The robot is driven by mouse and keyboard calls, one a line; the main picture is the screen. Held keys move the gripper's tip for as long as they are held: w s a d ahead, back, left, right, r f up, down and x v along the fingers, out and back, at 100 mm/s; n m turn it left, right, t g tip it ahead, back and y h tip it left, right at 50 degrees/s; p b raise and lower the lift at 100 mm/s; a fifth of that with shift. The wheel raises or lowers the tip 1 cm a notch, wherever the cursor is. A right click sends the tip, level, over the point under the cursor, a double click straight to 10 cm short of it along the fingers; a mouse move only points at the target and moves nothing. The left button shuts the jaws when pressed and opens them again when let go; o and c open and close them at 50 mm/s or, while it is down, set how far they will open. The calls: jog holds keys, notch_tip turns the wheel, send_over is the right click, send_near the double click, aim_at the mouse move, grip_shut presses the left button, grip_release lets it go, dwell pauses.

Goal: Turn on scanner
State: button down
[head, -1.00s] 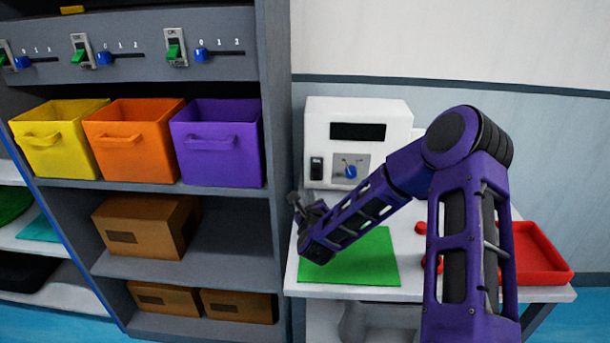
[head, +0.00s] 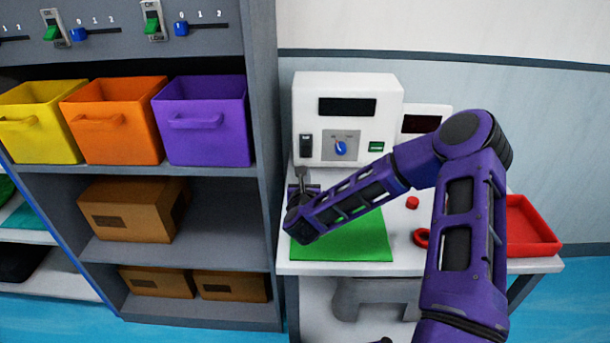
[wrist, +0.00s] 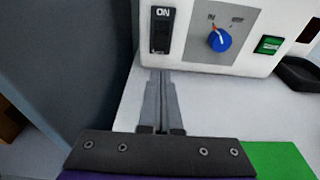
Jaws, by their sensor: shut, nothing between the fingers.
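A white box-shaped machine, which looks like the scanner (head: 310,92), stands at the back of the white table in the head view. Its front has a dark display, a black rocker switch (head: 306,146) at the left, a blue knob (head: 340,148) and a green button (head: 376,146). In the wrist view the black switch (wrist: 162,30) has "ON" at its top, and the blue knob (wrist: 220,40) is to its right. My gripper (wrist: 160,74) is shut and empty, its fingertips just below the switch. I cannot tell whether they touch the machine.
A green mat (head: 350,240) lies under my arm. Red round pieces (head: 412,203) and a red tray (head: 530,228) are to the right. A second white device (head: 428,108) stands behind. A grey shelf side (head: 264,150) rises close on the left.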

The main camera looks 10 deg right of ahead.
aim_at(306, 156)
jog(key=x, duration=0.7)
jog(key=shift+w, duration=0.2)
jog(key=shift+s+r+g+p, duration=0.1)
jog(key=shift+r+g+p, duration=0.05)
jog(key=shift+g+p, duration=0.2)
jog(key=shift+s+r+g+p, duration=0.1)
jog(key=shift+r+g+p, duration=0.35)
jog(key=shift+p, duration=0.45)
jog(key=shift+r+g+y+p, duration=0.3)
jog(key=shift+g+p, duration=0.25)
jog(key=shift+g, duration=0.05)
jog(key=shift+s+r+p, duration=0.15)
jog(key=shift+r+p, duration=0.45)
jog(key=shift+r, duration=0.2)
jog(key=shift+f, duration=0.35)
jog(key=shift+r, duration=0.15)
